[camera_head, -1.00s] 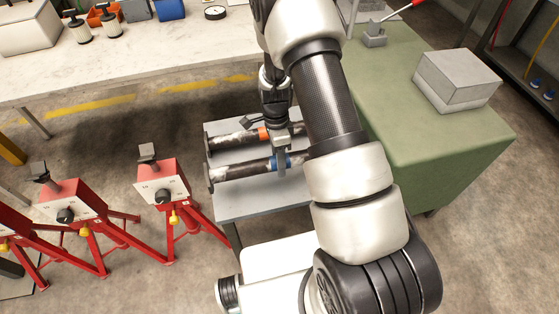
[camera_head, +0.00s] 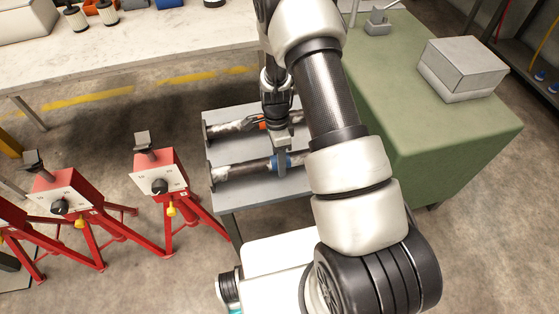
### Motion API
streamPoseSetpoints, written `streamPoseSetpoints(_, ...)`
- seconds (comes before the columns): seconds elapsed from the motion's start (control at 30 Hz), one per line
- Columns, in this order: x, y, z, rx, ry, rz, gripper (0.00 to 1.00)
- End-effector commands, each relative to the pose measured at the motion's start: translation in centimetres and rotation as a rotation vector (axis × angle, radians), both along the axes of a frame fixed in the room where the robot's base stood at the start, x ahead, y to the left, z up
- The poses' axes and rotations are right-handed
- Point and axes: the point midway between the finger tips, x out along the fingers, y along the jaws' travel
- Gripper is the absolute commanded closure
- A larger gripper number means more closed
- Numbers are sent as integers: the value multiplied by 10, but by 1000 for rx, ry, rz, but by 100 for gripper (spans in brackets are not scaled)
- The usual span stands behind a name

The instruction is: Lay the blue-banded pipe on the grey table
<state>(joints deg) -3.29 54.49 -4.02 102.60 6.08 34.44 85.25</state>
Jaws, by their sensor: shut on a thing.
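The blue-banded pipe (camera_head: 240,170) is a dark and silvery flanged spool with a blue band near its middle. It lies across the front part of the grey table (camera_head: 262,196), or very close above it; I cannot tell whether it touches. My gripper (camera_head: 281,163) is over the blue band, shut on the pipe there. The pipe's right end is hidden behind my arm. A second pipe with an orange band (camera_head: 232,127) lies behind it on the same table, roughly parallel, partly covered by my gripper.
Red stands (camera_head: 160,176) with grey tops stand on the floor to the left. A green-covered table (camera_head: 440,135) with a grey box (camera_head: 462,68) is at the right. A pale workbench (camera_head: 150,42) with small parts runs along the back. The grey table's front strip is bare.

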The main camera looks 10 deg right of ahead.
Motion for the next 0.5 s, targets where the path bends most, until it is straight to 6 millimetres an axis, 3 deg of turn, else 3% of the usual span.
streamPoseSetpoints(0.5,1,0,-10,-1,-2,1,100)
